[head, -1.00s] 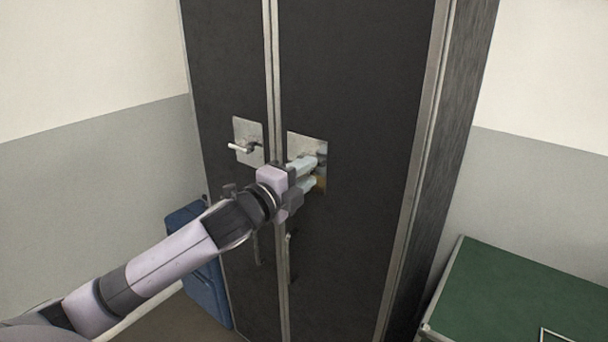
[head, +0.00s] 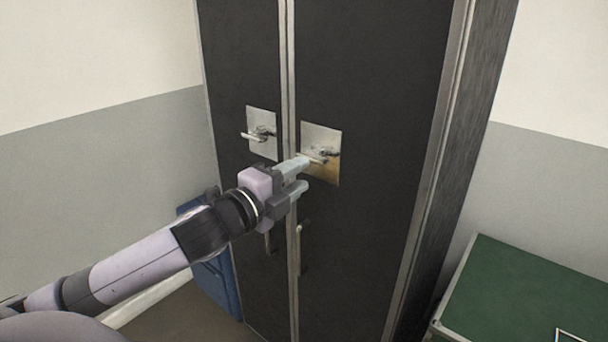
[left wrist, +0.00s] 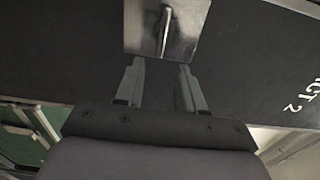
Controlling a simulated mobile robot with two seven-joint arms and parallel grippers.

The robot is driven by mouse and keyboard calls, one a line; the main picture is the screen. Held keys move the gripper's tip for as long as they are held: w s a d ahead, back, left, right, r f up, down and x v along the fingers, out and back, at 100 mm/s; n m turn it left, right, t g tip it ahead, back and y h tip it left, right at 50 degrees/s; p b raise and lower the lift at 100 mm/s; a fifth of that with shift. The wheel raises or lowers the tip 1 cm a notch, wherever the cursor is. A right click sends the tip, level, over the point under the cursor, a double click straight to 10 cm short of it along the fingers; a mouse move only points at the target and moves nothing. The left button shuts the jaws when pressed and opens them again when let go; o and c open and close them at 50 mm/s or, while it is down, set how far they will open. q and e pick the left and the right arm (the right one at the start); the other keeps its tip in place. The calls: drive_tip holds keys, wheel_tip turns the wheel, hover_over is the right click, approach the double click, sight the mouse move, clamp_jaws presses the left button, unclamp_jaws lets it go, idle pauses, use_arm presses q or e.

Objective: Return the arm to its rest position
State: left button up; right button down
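My left gripper (head: 303,175) is in front of the dark wardrobe (head: 370,90), just below and left of the right door's handle (head: 318,155). In the left wrist view its two fingers (left wrist: 160,85) stand apart with nothing between them. The same handle shows beyond the fingertips in the left wrist view (left wrist: 166,32), on its metal plate, apart from the fingers. The left door's handle (head: 256,135) sits on its own plate. Both doors look closed. My right gripper is not in view.
A blue case (head: 215,280) stands on the floor left of the wardrobe, partly behind my arm. A green-topped case or table (head: 520,295) is at the lower right. Two lower pulls, one at the right door (head: 299,245), lie below my gripper. White lettering (left wrist: 300,95) marks the dark panel.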

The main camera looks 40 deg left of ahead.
use_arm(q)
drive_tip(key=shift+s, duration=0.25)
idle(0.4)
drive_tip(key=s+d+f+n+g, duration=0.2)
drive_tip(key=f+n, duration=0.2)
drive_tip(key=f, duration=0.5)
drive_tip(key=s+d+f+n+g, duration=0.1)
drive_tip(key=s+f+n, duration=0.15)
drive_tip(key=f, duration=0.65)
drive_tip(key=s+d+f+n+g, duration=0.2)
drive_tip(key=s+d+f+n, duration=0.2)
drive_tip(key=s+f, duration=0.3)
drive_tip(key=s+d+f+n+g+h, duration=0.1)
drive_tip(key=s+d+f+n, duration=0.4)
drive_tip(key=f, duration=0.5)
drive_tip(key=shift+s+f+n+g+p, duration=0.35)
drive_tip(key=shift+s+n+g+p, duration=0.25)
drive_tip(key=shift+s, duration=0.45)
drive_tip(key=shift+d, duration=0.1)
